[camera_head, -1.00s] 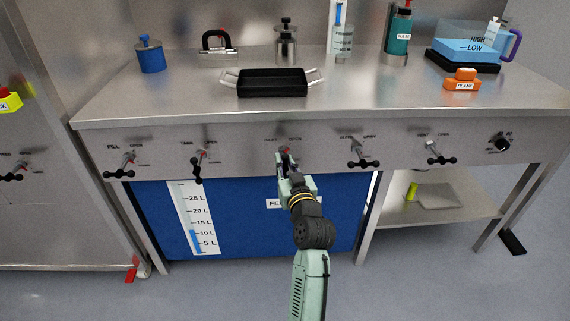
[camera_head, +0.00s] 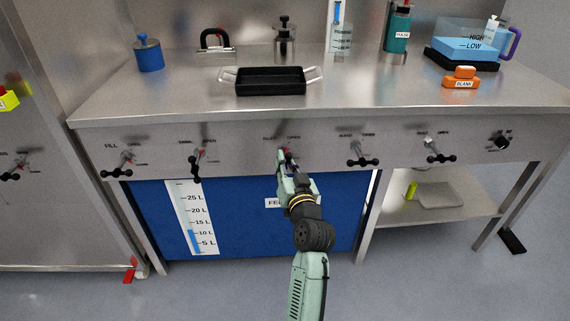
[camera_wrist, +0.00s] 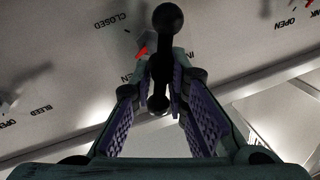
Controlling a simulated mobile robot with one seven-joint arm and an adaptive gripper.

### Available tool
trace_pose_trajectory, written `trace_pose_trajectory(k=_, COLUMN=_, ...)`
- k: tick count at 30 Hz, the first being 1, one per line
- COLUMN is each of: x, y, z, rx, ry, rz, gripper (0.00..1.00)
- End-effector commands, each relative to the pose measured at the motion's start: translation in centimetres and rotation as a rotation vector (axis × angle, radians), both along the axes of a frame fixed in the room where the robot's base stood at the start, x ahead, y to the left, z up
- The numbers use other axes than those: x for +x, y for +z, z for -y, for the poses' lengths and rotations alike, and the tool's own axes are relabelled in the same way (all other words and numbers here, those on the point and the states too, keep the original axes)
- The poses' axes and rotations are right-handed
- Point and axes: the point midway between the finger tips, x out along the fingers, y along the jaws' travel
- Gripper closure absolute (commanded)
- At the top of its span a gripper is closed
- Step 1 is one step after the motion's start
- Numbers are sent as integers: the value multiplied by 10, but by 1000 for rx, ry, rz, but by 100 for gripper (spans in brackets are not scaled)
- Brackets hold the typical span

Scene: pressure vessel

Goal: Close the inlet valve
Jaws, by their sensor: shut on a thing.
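The inlet valve (camera_head: 286,152) is on the front panel of the steel bench, under the middle of the counter. In the wrist view its black bar handle (camera_wrist: 168,20) has ball ends and stands roughly upright in the picture. My gripper (camera_head: 285,163) is at this valve. In the wrist view my gripper (camera_wrist: 160,88) has its purple pads on either side of the handle, shut on it. A red pointer (camera_wrist: 142,52) shows beside the handle, between the CLOSED and OPEN labels. My gripper hides most of the valve in the head view.
Neighbouring valves with black handles, such as the tank valve (camera_head: 196,163) and another (camera_head: 362,155), flank it on the panel. A blue feed tank (camera_head: 245,220) with a level scale is below. A black tray (camera_head: 270,82) sits on the counter above.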

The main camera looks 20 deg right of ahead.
Motion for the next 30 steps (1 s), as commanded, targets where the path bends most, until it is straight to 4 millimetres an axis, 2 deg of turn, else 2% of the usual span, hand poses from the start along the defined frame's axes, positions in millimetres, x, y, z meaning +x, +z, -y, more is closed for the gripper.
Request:
trace_pose_trajectory(k=1, x=2, y=-1, z=-5, rx=45, ry=12, rz=12, gripper=100)
trace_pose_trajectory(k=30, x=0, y=-3, z=2, rx=923, ry=12, rz=262, gripper=100)
